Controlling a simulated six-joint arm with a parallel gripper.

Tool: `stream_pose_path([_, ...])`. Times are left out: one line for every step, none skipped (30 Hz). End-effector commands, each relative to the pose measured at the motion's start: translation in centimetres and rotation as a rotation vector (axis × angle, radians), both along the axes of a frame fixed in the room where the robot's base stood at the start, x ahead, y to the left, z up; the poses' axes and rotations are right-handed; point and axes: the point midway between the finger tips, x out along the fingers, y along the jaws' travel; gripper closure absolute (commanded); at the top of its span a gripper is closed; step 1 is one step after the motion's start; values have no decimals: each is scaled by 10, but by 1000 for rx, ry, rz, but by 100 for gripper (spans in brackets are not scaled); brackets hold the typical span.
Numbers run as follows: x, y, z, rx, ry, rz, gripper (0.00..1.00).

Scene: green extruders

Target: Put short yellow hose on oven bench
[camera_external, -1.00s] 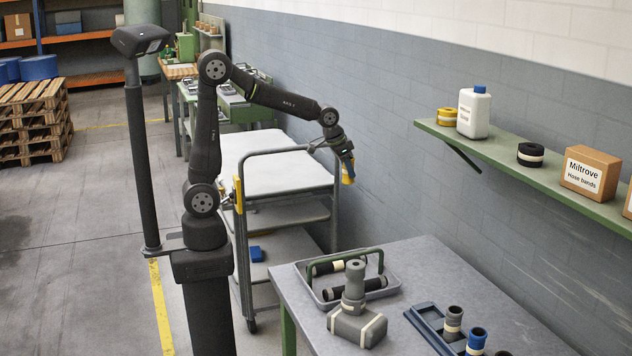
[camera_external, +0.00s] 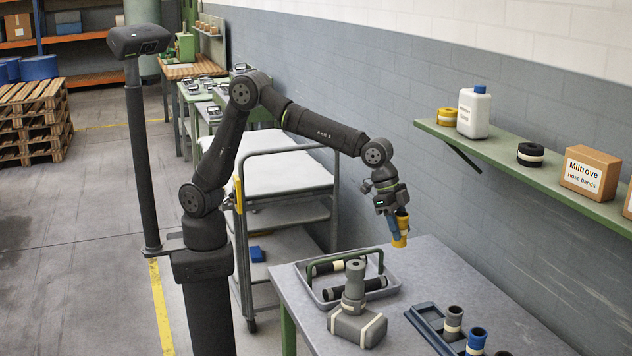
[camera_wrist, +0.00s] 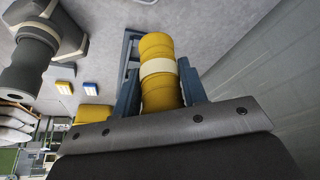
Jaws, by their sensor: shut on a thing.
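My gripper (camera_external: 398,229) is shut on a short yellow hose (camera_external: 401,238) and holds it above the far edge of the grey-topped bench (camera_external: 445,275) in the external view. In the wrist view the hose (camera_wrist: 158,92) has a cream band around its middle and sits between the two blue fingers of my gripper (camera_wrist: 160,82). Its lower end is hidden behind the gripper body. No label shows which bench is the oven bench; green benches (camera_external: 205,98) with several small grey items stand far back along the wall.
On the grey bench are a handled tray (camera_external: 325,300) with dark hoses, a grey T-shaped fitting (camera_external: 355,323) and a blue rack (camera_external: 428,330) holding upright hoses. A wheeled cart (camera_external: 285,190) stands behind it. A wall shelf (camera_external: 520,168) holds a bottle and boxes. The bench's back right is clear.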

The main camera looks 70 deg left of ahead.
Motion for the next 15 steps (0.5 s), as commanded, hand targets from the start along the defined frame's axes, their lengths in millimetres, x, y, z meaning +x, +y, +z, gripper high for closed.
stream_pose_path([-14, -22, -1, -1, 0, -43, 86])
stream_pose_path([-21, -32, -2, -1, 0, -63, 86])
stream_pose_path([-29, -43, -3, -1, 0, -87, 86])
stream_pose_path([-35, -51, -3, -1, 0, -103, 86])
stream_pose_path([-39, -57, -3, -2, -1, -117, 86])
stream_pose_path([-46, -65, -4, -1, 0, -134, 86])
stream_pose_path([-50, -70, -4, -2, 1, -146, 86])
stream_pose_path([-54, -75, -4, -1, 0, -155, 86])
stream_pose_path([-59, -82, -5, -2, 0, -169, 86])
stream_pose_path([-63, -85, -5, -2, 0, -178, 86])
stream_pose_path([-66, -89, -5, -2, 0, -186, 86])
stream_pose_path([-70, -94, -5, -3, 0, -198, 86])
stream_pose_path([-72, -95, -9, -2, 1, -201, 86])
stream_pose_path([-70, -93, -16, 1, 3, -198, 86])
stream_pose_path([-70, -93, -23, 0, 2, -196, 86])
